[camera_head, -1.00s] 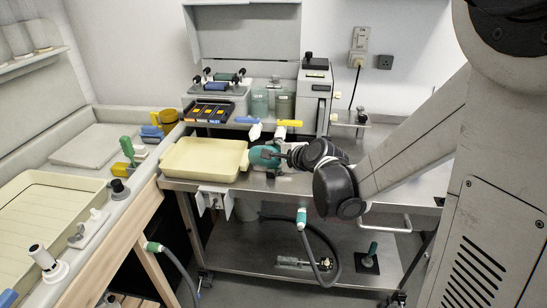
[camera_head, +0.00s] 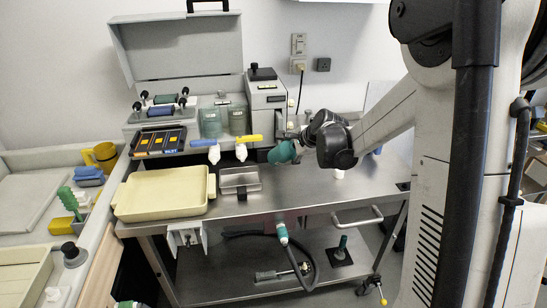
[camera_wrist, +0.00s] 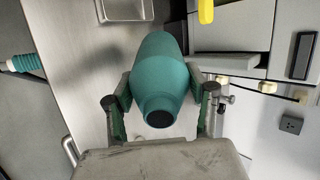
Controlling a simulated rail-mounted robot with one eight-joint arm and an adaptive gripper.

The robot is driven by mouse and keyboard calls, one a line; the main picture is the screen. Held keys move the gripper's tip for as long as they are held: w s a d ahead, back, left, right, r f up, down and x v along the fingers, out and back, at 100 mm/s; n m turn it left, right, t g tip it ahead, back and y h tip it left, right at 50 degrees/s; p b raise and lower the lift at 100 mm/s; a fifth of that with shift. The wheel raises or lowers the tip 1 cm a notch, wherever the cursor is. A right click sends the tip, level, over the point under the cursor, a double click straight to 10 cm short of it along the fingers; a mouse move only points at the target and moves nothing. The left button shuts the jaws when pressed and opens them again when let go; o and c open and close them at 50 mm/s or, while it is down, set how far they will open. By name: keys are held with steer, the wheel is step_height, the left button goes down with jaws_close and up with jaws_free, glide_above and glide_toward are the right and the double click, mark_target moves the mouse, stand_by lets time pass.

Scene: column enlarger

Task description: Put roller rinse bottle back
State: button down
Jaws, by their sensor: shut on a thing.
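My gripper (camera_wrist: 160,98) is shut on a teal bottle (camera_wrist: 158,65), with one finger against each side of it. The bottle's narrow dark end points toward the wrist camera. In the head view the teal bottle (camera_head: 283,152) is held tilted above the steel trolley top (camera_head: 310,185), to the right of the yellow-handled bottle.
The trolley top right of the clear tray is mostly clear.

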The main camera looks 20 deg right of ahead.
steer(key=w+d+m+g+h+p, duration=0.1)
steer(key=w+d+g, duration=0.1)
steer(key=d, duration=0.7)
steer(key=w+d+g+h+p, duration=0.1)
steer(key=w+d+g, duration=0.1)
steer(key=d, duration=0.7)
steer(key=s+d+m+g+p, duration=0.1)
steer(key=s+d+g, duration=0.1)
steer(key=d, duration=0.6)
steer(key=s+d+r+m+g+p, duration=0.1)
steer(key=s+d+g, duration=0.1)
steer(key=d, duration=0.7)
steer(key=shift+s+g, duration=0.3)
steer(key=shift+s, duration=0.4)
steer(key=shift+f+b, duration=1.95)
steer(key=shift+f, duration=0.8)
steer(key=shift+f+b, duration=0.65)
steer(key=shift+b, duration=0.15)
steer(key=c, duration=0.7)
jaws_free()
